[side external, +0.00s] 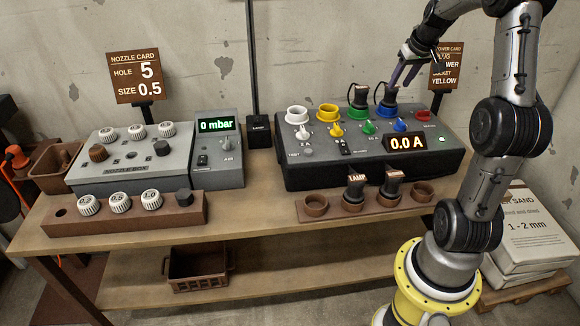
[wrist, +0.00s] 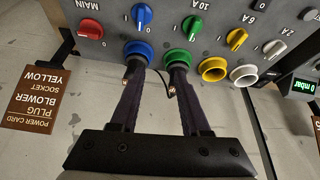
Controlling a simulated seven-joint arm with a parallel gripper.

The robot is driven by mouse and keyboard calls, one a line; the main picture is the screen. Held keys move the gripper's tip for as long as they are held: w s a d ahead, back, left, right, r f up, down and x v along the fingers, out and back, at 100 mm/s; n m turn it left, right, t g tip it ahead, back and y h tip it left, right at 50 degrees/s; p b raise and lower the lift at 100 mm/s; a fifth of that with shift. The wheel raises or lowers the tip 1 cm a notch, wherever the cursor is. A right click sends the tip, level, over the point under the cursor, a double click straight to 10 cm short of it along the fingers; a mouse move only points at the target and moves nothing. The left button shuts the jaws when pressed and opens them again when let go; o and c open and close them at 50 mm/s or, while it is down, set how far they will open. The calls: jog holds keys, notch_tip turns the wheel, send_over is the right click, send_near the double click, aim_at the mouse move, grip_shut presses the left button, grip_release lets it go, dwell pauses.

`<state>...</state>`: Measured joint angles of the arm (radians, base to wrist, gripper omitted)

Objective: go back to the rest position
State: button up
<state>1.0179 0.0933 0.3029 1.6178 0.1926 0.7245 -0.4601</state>
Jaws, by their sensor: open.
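My gripper (side external: 402,84) is open and empty, raised above the back right of the power box (side external: 300,178). In the wrist view, its two dark fingers (wrist: 157,80) are spread apart, overlapping the blue socket (wrist: 140,50) and the green socket (wrist: 178,58). In the side view, black plugs with cables sit in the green socket (side external: 360,98) and the blue socket (side external: 388,98). The fingers hide most of these plugs in the wrist view. The yellow socket (side external: 327,112) and white socket (side external: 297,115) are empty. The box display reads 0.0 A.
The power card (side external: 446,66) stands close behind my gripper and reads blower, socket yellow. A brown rack (side external: 335,211) in front holds two plugs, one marked LAMP (side external: 355,186). The nozzle box (side external: 130,160) and nozzle card (side external: 137,78) are at left. A thin post (side external: 253,60) rises mid-table.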

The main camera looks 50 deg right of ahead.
jog(key=w+a+r+n+t, duration=0.1)
jog(key=w+a+r+n, duration=0.2)
jog(key=a, duration=0.5)
jog(key=w+a+r+n+t, duration=0.1)
jog(key=w+a+r, duration=0.35)
jog(key=a, duration=0.25)
jog(key=s+a+r+n+t+y, duration=0.1)
jog(key=s+a+r+n, duration=0.1)
jog(key=a, duration=0.6)
jog(key=s+a+r+n+y, duration=0.1)
jog(key=s+a, duration=0.2)
jog(key=a, duration=0.5)
jog(key=s+a+f, duration=0.4)
jog(key=s, duration=0.2)
jog(key=s+a+f+g+y, duration=0.1)
jog(key=s+a+f, duration=0.2)
jog(key=s, duration=0.4)
jog(key=shift+s+a+f+n, duration=0.3)
jog(key=shift+a+f+n, duration=0.1)
jog(key=shift+a, duration=0.2)
jog(key=shift+c, duration=0.2)
